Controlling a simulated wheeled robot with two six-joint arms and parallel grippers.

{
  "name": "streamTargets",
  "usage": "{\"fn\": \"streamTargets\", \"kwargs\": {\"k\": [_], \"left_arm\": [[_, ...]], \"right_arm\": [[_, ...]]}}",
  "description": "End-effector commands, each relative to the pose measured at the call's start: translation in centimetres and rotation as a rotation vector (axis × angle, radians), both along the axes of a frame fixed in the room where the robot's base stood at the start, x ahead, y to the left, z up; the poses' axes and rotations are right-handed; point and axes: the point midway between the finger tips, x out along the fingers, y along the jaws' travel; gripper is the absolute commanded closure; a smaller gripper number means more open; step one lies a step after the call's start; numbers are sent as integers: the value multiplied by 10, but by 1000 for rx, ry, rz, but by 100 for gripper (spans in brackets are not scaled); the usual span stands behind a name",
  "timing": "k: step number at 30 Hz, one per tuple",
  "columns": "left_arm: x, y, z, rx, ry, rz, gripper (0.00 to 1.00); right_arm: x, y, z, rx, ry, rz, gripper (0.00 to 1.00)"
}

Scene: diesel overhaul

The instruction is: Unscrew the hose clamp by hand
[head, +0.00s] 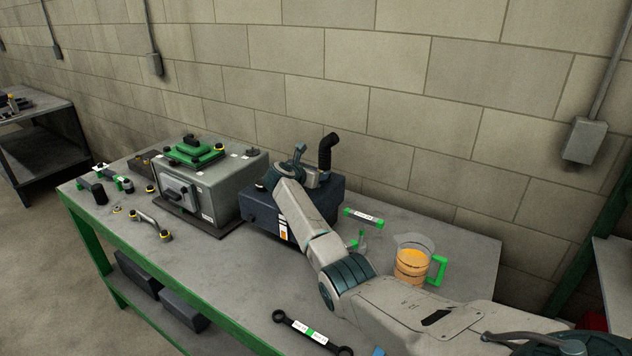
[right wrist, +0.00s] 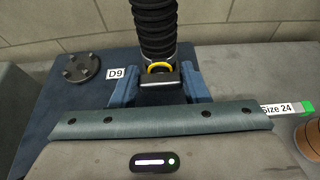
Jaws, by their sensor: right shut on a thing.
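A black ribbed hose (head: 326,152) rises from the dark blue engine block (head: 334,196) on the bench; in the right wrist view the hose (right wrist: 154,28) stands upright ahead. At its foot is the hose clamp, a yellow ring (right wrist: 160,67) with a grey block (right wrist: 158,81) in front. My right gripper (right wrist: 160,84) is shut on the hose clamp, one blue finger at each side of the grey block. In the head view my right gripper (head: 302,165) is at the block's top, partly hidden by its own arm. My left gripper is not in view.
A grey metal box (head: 212,193) with a green part on top stands left of the block. A jug (head: 411,262) of orange liquid and a black wrench (head: 312,333) are near my arm. Small parts lie at the bench's left.

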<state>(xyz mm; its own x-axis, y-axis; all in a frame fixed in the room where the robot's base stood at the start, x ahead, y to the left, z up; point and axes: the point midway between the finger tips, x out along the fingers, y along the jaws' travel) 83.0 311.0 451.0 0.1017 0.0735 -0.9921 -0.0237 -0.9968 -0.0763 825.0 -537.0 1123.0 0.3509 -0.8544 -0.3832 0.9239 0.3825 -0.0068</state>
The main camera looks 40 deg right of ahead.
Motion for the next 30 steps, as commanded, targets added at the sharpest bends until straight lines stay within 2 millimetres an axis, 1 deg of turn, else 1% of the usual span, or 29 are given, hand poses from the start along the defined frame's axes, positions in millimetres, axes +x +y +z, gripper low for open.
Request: {"fn": "streamTargets", "kwargs": {"k": [1,9,25,26,28,29,30], "left_arm": [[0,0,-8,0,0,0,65],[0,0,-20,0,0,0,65],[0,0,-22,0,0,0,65],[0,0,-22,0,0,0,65],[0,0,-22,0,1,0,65],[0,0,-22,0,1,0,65],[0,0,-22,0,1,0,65]], "right_arm": [[1,0,-4,-11,23,0,81],[1,0,-1,-50,118,-1,81],[2,0,1,-61,139,0,81],[2,0,1,-61,139,0,53],[2,0,1,-60,139,0,39],[2,0,1,-60,139,0,36],[2,0,1,-60,139,0,36]]}}
